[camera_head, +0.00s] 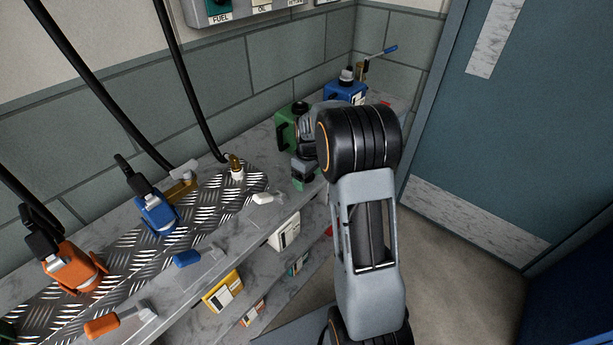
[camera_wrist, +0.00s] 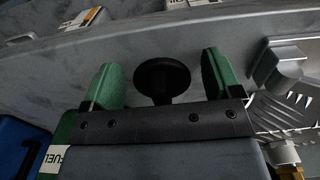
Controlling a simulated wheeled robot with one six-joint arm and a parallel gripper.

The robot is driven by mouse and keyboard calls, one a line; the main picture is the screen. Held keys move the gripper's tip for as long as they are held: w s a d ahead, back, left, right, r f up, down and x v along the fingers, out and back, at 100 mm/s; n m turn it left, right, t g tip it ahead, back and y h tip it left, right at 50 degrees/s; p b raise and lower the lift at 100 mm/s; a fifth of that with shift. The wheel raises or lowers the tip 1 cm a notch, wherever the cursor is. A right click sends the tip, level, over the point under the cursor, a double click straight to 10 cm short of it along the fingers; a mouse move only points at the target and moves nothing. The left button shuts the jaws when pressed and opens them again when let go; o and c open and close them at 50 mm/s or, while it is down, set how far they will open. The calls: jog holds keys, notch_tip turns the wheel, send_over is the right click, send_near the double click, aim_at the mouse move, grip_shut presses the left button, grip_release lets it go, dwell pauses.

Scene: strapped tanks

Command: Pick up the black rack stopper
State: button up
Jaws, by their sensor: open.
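The black rack stopper (camera_wrist: 161,80) shows in the wrist view as a dark round head on a short stem. It sits between the two green fingers of my gripper (camera_wrist: 163,80), with space visible on both sides. The fingers are spread and not closed on it. The lower part of the stem is hidden behind the dark crossbar of my gripper. In the head view my gripper (camera_head: 303,172) is over the grey shelf, near the green can (camera_head: 287,130). I cannot make out the stopper there.
A blue can (camera_head: 345,92) stands in the back corner. Diamond plate (camera_head: 215,195) on the shelf bears a blue tank (camera_head: 155,212) and an orange tank (camera_head: 75,268). A grey bracket (camera_wrist: 278,62) is right of my fingers. A door (camera_head: 500,130) is at right.

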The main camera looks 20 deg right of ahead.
jog(key=c, duration=0.9)
